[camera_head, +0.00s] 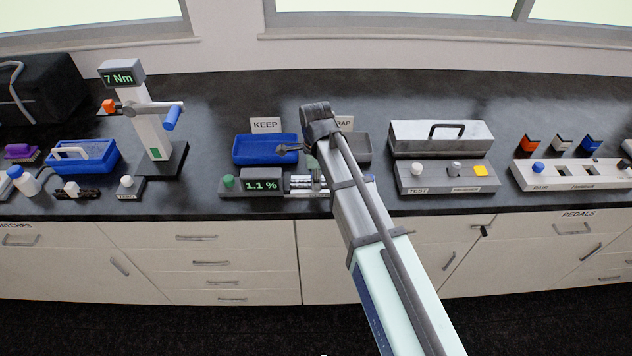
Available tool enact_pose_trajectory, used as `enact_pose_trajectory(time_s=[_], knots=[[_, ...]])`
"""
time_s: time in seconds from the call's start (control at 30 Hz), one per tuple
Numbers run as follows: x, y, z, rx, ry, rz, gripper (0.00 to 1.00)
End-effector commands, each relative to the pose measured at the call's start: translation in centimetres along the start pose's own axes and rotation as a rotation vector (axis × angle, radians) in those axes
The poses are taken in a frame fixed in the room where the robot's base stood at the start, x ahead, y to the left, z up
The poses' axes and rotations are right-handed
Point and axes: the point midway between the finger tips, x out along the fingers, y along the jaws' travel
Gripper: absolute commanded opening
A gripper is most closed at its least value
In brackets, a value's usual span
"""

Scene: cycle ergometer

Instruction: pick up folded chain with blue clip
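No folded chain with a blue clip can be made out; my arm covers part of the bench around the KEEP and SCRAP trays. A small dark item with a white piece on it (80,192) lies at the front left of the bench; whether it is a chain is too small to tell. My gripper (284,149) is above the right part of the blue KEEP tray (252,151). Its fingers are small and dark, and I cannot tell whether they are open or hold anything.
A gauge reading 1.1 % (263,186) stands in front of the KEEP tray. The grey SCRAP tray (358,148) is partly behind my arm. A torque stand reading 7 Nm (150,130) is at left. A metal toolbox (440,138) and a TEST box (445,178) are at right.

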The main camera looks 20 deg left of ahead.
Motion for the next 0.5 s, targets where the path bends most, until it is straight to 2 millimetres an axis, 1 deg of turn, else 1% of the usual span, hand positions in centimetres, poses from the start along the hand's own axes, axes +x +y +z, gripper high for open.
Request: enact_pose_trajectory(time_s=[0.03, 0.07, 0.5], knots=[[-0.01, 0.0, 0.0, 0.0, 0.0, 0.0, 0.07], [-0.01, 0.0, 0.0, 0.0, 0.0, 0.0, 0.0], [-0.21, -0.01, 0.0, 0.0, 0.0, 0.0, 0.0]])
